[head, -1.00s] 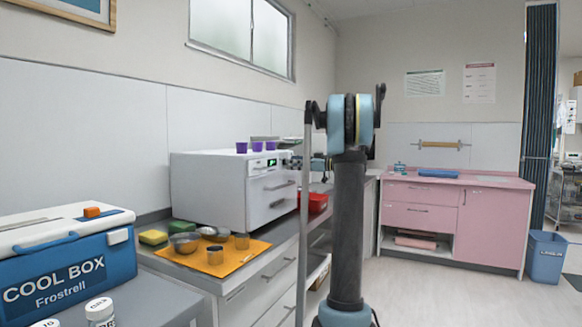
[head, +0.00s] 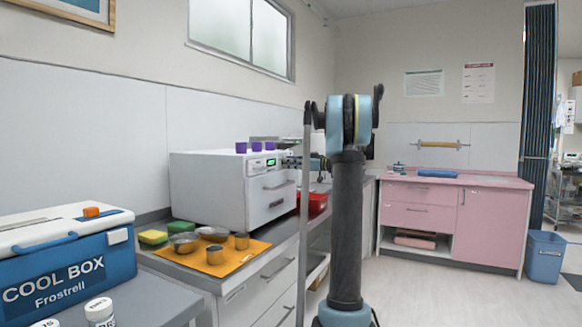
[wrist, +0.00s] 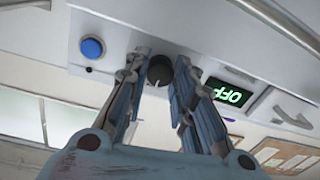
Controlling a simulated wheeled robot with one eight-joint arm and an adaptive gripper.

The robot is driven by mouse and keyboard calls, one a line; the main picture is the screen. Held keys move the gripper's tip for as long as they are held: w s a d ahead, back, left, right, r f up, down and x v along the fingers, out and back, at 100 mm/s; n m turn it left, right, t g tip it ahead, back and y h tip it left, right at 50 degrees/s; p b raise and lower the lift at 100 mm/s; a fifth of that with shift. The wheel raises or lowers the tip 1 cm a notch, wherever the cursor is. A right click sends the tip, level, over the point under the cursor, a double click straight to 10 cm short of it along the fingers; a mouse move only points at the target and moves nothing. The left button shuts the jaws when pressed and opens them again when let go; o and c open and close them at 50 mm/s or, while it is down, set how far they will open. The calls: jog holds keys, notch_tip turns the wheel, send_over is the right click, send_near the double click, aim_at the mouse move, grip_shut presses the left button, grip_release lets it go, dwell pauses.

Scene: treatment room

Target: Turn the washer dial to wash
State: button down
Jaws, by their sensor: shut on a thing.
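The washer (head: 208,192) is a white box-shaped machine on the counter, with a front handle and a small green-lit display (head: 270,162). In the wrist view its panel shows the black round dial (wrist: 160,71) with a pale pointer mark. A green display (wrist: 234,95) reading OFF, upside down, is to the dial's right, and a blue button (wrist: 92,48) is to its left. My gripper (wrist: 161,66) is shut on the dial, with one finger on each side. In the head view my gripper (head: 291,162) is at the washer's upper front, partly hidden by my arm.
Purple cups (head: 255,146) stand on the washer. Metal bowls and cups lie on an orange mat (head: 234,261) beside it, near sponges (head: 153,237). A blue cool box (head: 75,265) is at the left. A red container (head: 317,204) is behind my arm.

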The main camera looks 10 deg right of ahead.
jog(key=shift+m, duration=2.8)
jog(key=c, duration=1.3)
grip_release()
jog(key=shift+f, duration=0.1)
jog(key=v, duration=1.1)
jog(key=shift+s+d+f, duration=0.2)
jog(key=shift+d, duration=0.15)
